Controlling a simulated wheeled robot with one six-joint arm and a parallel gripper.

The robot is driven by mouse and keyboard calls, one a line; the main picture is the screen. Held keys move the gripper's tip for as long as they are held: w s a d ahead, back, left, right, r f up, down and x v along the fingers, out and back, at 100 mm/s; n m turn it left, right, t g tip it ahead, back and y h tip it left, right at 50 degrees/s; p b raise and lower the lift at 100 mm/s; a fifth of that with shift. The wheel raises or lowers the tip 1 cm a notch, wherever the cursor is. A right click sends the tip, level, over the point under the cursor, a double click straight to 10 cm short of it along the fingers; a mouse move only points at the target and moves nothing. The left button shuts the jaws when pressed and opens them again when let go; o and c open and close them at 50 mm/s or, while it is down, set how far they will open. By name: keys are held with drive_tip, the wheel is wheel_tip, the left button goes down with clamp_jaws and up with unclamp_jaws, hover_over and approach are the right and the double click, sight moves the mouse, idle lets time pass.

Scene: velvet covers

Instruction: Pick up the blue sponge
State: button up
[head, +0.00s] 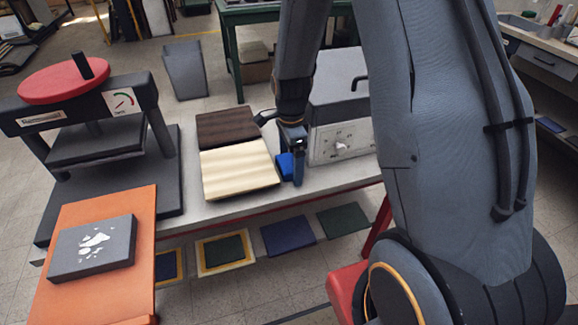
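The blue sponge (284,167) is a small bright-blue block on the grey bench, between the cream board and the grey box. My gripper (293,165) points down right at it, with one dark finger in front of its right side. That finger and the gripper body hide part of the sponge. The other finger is not clearly visible, so I cannot tell whether the gripper is open or shut, or whether it touches the sponge.
A cream board (239,170) and a dark brown board (227,126) lie left of the sponge. A grey box with a dial (345,145) stands close on the right. A press with a red disc (64,80) and an orange board (112,215) fill the left of the bench (225,207).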

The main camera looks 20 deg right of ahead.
sight(291, 162)
drive_tip(key=c, duration=1.2)
drive_tip(key=shift+o, duration=0.2)
wheel_tip(291, 162, up, 10)
drive_tip(key=shift+b, duration=0.45)
